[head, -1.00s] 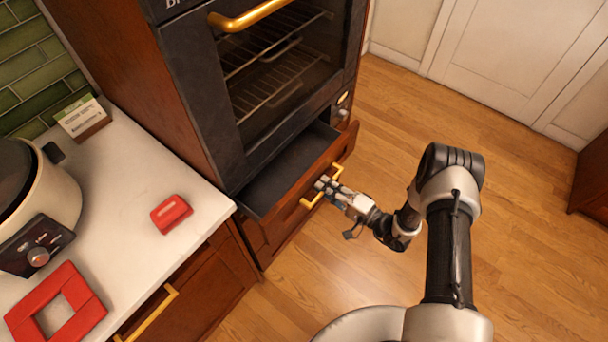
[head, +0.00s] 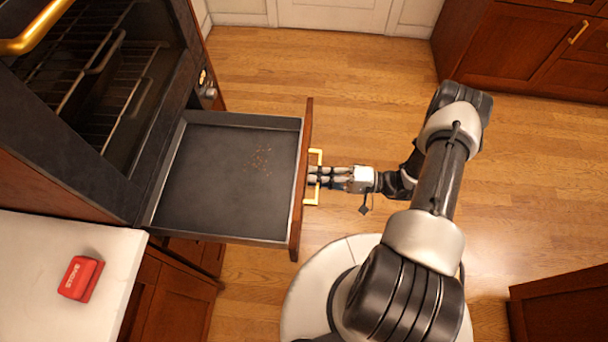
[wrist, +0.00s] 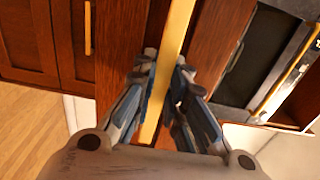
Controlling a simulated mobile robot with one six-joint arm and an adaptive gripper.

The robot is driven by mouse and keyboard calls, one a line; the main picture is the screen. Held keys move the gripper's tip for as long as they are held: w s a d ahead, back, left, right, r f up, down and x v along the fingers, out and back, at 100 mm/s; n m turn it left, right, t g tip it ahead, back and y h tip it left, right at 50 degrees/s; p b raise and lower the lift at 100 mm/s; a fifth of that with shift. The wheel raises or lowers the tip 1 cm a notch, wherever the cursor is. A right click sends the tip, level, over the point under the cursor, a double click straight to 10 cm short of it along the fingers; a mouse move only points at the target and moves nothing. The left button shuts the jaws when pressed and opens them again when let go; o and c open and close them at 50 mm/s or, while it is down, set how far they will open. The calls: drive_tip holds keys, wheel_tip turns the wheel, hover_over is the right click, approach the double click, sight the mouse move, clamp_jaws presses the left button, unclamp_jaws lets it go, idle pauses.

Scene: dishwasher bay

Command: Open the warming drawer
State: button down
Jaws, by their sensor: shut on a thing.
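The warming drawer (head: 215,185) stands pulled well out beneath the oven in the head view, its dark inside showing. Its floor is bare apart from some small brown specks. The brass handle (head: 314,158) is on the outer face of its wooden front. My gripper (head: 316,176) is shut on the handle. In the wrist view the brass bar (wrist: 172,60) runs between the two fingers of my gripper (wrist: 165,85), against the reddish wood front.
The oven (head: 110,90) with wire racks stands above and behind the drawer. Wooden floor (head: 360,85) is clear beyond the drawer, and cabinets (head: 535,45) stand at the upper right.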

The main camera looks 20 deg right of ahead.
drive_tip(key=shift+s+d, duration=0.1)
drive_tip(key=shift+d, duration=0.1)
drive_tip(key=c, duration=1.6)
unclamp_jaws()
drive_tip(key=shift+d, duration=0.1)
drive_tip(key=v, duration=1.2)
